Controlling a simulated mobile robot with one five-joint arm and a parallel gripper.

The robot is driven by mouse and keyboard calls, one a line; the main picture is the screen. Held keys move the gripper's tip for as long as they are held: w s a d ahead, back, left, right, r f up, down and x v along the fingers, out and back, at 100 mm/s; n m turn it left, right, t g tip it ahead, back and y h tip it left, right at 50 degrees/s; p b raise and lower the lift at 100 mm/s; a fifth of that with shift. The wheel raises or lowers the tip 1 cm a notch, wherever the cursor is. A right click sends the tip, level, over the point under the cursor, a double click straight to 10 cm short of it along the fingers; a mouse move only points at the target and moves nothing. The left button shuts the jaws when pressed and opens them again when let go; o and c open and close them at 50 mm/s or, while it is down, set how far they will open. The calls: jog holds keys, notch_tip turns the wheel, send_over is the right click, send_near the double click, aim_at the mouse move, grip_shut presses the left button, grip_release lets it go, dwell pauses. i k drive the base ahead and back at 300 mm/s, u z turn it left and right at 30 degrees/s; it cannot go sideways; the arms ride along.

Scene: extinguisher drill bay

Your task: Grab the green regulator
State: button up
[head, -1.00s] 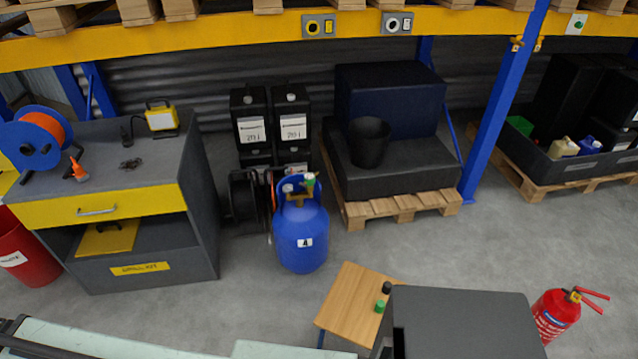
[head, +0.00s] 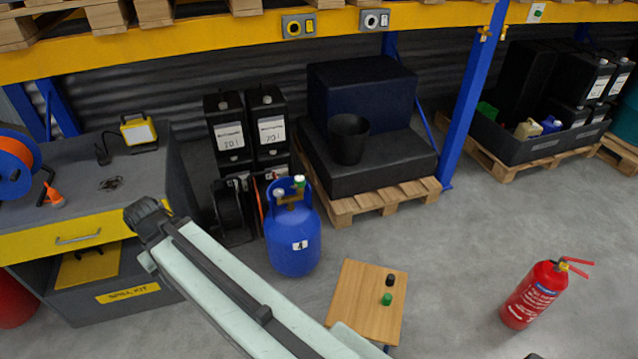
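A small green piece (head: 387,299), seemingly a regulator, stands on a wooden-topped stool (head: 352,290) in the lower middle of the head view. A small black piece (head: 390,280) stands just behind it. A second green part (head: 299,181) sits at the top of a blue gas cylinder (head: 293,243) with a label "A"-like mark; I cannot tell its kind. My pale green arm link crosses from the bottom middle to the left, ending in a dark joint. No gripper fingers show, so whether the gripper is open or shut is hidden.
A red extinguisher (head: 532,297) stands on the floor at right. A grey workbench (head: 78,168) with a yellow drawer is at left. A pallet (head: 385,200) with dark blocks and a black bucket (head: 348,138) stands behind the cylinder. The floor between stool and extinguisher is clear.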

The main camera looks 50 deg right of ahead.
aim_at(300, 179)
jog(key=z, duration=0.05)
jog(key=i, duration=1.65)
jog(key=u, duration=0.1)
